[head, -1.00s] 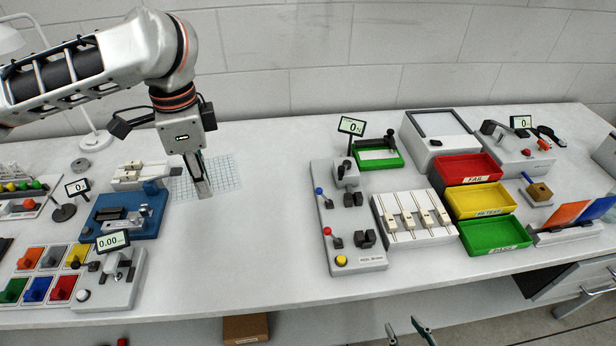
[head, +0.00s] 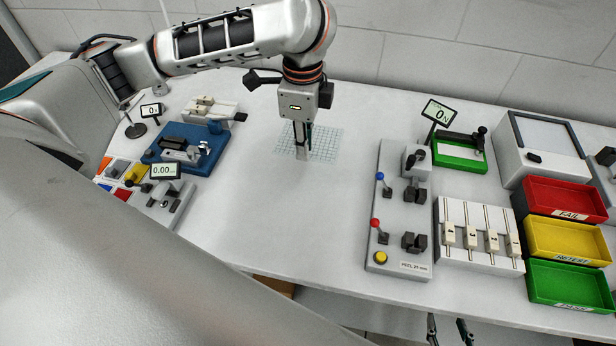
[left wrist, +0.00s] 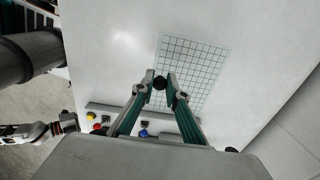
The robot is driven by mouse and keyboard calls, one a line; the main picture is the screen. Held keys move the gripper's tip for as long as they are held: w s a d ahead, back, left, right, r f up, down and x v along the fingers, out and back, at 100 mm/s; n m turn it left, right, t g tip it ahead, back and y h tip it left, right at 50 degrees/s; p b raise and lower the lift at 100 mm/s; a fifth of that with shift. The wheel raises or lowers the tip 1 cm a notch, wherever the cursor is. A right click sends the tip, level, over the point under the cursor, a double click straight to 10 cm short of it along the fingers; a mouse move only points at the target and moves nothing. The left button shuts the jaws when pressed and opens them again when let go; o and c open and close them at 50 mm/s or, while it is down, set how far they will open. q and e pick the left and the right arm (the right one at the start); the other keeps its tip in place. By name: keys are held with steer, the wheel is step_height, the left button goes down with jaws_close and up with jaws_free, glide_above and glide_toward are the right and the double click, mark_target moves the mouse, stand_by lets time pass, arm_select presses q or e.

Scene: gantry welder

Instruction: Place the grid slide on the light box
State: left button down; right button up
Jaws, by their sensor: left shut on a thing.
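The grid slide (head: 325,143) is a clear sheet with dark grid lines, lying on or just above the white table. It fills the centre of the left wrist view (left wrist: 195,65). My left gripper (head: 302,154) points down at the slide's near edge. In the left wrist view its fingertips (left wrist: 160,85) close on a small dark round knob at the slide's edge. The light box (head: 545,145), a white box with a pale dark-framed panel, stands at the back right. My right gripper (head: 449,328) shows only its two separated fingertips at the bottom edge, empty.
Between slide and light box stand a grey peel fixture (head: 390,250) with levers, a green tray device (head: 459,155) with a display, and a white slider rack (head: 480,255). Red, yellow and green bins (head: 565,242) stand before the light box. The table's middle is clear.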

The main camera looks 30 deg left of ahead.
arm_select(q)
steer(key=b, duration=0.2)
glide_above(305, 184)
step_height(305, 184, down, 6)
steer(key=shift+s+r, duration=0.1)
steer(key=shift+r, duration=0.05)
steer(key=shift+f+b, duration=0.7)
steer(key=shift+f, duration=1.65)
steer(key=shift+r, duration=0.1)
arm_select(e)
steer(key=f, duration=0.5)
steer(key=shift+s+d, duration=0.3)
steer(key=shift+s, duration=0.05)
steer(key=shift+r, duration=0.15)
arm_select(q)
steer(key=c, duration=2)
jaws_free()
arm_select(e)
steer(key=shift+w+r, duration=0.1)
